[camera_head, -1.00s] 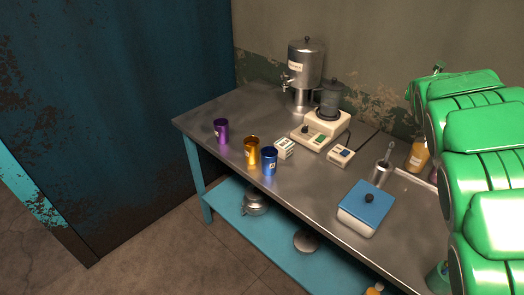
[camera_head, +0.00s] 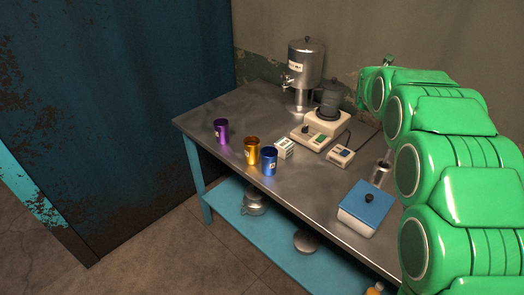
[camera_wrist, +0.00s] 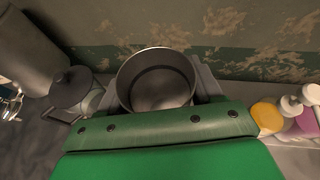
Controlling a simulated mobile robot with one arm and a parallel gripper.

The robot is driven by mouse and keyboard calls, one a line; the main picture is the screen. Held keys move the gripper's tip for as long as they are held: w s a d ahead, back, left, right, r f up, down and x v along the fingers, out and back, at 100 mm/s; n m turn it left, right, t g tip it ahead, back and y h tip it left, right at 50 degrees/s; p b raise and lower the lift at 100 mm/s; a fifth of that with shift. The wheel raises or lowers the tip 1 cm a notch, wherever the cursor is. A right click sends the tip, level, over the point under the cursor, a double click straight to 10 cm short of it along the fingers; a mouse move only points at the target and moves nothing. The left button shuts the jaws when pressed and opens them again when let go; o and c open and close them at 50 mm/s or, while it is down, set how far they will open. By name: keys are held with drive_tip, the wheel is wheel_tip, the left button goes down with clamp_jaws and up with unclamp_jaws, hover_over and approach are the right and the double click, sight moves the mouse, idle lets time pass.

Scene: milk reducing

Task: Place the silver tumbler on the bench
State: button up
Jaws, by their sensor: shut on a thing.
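The silver tumbler (camera_wrist: 157,88) is in the wrist view, open mouth facing the camera and empty inside as far as I see. My gripper (camera_wrist: 158,98) is shut on it, with a finger on either side. In the head view my green arm reaches over the right side of the bench; the gripper and silver tumbler cannot be made out there. The metal bench (camera_head: 300,195) has bare top at the back left and in the front middle. Whether the tumbler touches any surface cannot be told.
Purple (camera_head: 221,131), gold (camera_head: 251,151) and blue (camera_head: 269,161) tumblers stand at the front left. A steel dispenser (camera_head: 306,65), a stirrer unit (camera_head: 325,121), a small meter (camera_head: 341,156) and a blue-lidded box (camera_head: 367,208) occupy the bench. Bottles (camera_wrist: 268,116) show right in the wrist view.

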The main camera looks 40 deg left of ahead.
drive_tip(key=s+a+f, duration=0.3)
drive_tip(key=s+a, duration=0.4)
drive_tip(key=a, duration=0.4)
drive_tip(key=s+a+f, duration=0.2)
drive_tip(key=s+a, duration=0.4)
drive_tip(key=a, duration=0.5)
drive_tip(key=s+a+f, duration=0.3)
drive_tip(key=s+a, duration=0.4)
drive_tip(key=s, duration=0.3)
drive_tip(key=s+a+f, duration=0.4)
drive_tip(key=s+a, duration=0.3)
drive_tip(key=s, duration=0.3)
drive_tip(key=shift+w+d+f, duration=0.1)
drive_tip(key=shift+d+f, duration=0.05)
drive_tip(key=shift+f, duration=4.5)
drive_tip(key=shift+f, duration=0.15)
drive_tip(key=o, duration=0.8)
